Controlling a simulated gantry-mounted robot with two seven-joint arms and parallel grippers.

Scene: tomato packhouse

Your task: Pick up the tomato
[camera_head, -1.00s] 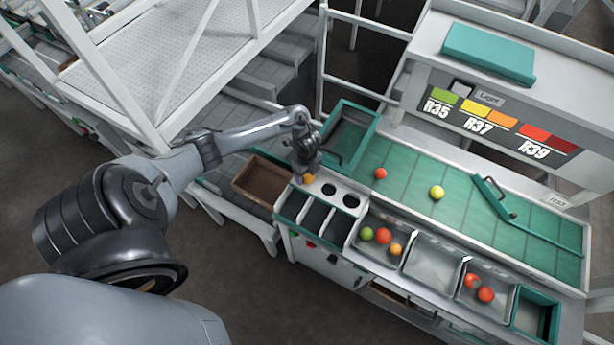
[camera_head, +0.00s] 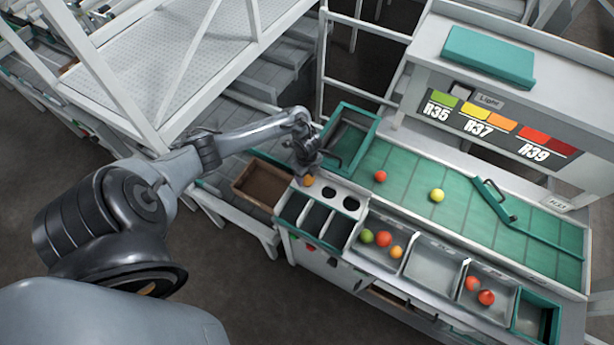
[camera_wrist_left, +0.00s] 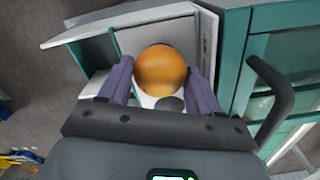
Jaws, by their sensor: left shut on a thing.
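An orange tomato (camera_head: 308,181) is at my left gripper (camera_head: 306,174), above the white panel with round holes at the left end of the sorting table. In the left wrist view the orange tomato (camera_wrist_left: 161,70) sits between the two purple-grey fingers of my left gripper (camera_wrist_left: 161,80), which is shut on it. A red tomato (camera_head: 380,176) and a yellow tomato (camera_head: 437,195) lie on the green belt, apart from the gripper. My right gripper is not in view.
Front bins hold several green, red and orange tomatoes (camera_head: 383,239); the middle bin (camera_head: 432,262) looks empty. A brown box (camera_head: 262,184) stands left of the holed panel (camera_head: 343,193). A teal-rimmed tray (camera_head: 350,133) and a dark handle (camera_wrist_left: 273,95) are close beside the gripper.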

